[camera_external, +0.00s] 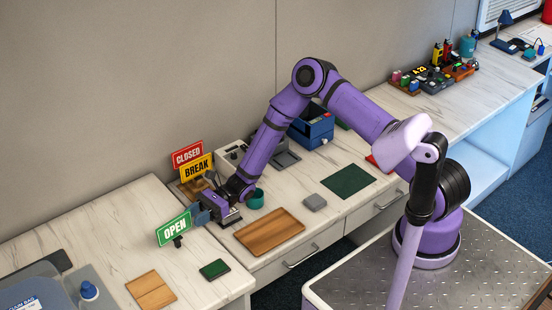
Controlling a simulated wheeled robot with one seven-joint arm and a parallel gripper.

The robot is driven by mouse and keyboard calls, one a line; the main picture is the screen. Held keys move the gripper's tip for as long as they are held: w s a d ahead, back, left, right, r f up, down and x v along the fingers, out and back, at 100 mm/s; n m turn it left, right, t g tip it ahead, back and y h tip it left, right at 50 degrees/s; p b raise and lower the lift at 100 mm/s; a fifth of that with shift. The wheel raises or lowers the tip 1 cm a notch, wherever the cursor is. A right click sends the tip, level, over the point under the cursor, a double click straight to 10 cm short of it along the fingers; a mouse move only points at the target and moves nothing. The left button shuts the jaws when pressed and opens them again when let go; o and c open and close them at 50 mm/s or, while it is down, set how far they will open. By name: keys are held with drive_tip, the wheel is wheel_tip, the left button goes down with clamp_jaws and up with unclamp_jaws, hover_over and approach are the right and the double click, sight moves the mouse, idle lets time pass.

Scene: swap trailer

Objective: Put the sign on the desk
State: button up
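A green OPEN sign (173,229) with a short dark stem shows at the left of centre, over the pale marble-look desk (100,225). I cannot tell whether its stem stands on the desktop or hangs just above it. My gripper (201,215) is low over the desk and points left, its blue fingertips at the sign's right edge. The small view does not show whether the fingers are closed on it. A yellow BREAK sign (197,168) and a red CLOSED sign (187,154) stand behind my gripper, near the wall; their lower parts are partly hidden.
A wooden tray (269,232), a grey block (315,202) and a dark green mat (348,181) lie to the right. A teal cup (256,199) is close beside my gripper. A wooden board (151,290) and a green pad (214,269) lie in front.

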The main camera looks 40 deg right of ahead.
sight(182, 228)
drive_tip(key=a, duration=0.3)
drive_tip(key=s+a, duration=0.1)
drive_tip(key=a, duration=0.1)
drive_tip(key=shift+s+a+f, duration=0.1)
drive_tip(key=shift+a+f, duration=0.15)
drive_tip(key=shift+f, duration=0.05)
clamp_jaws()
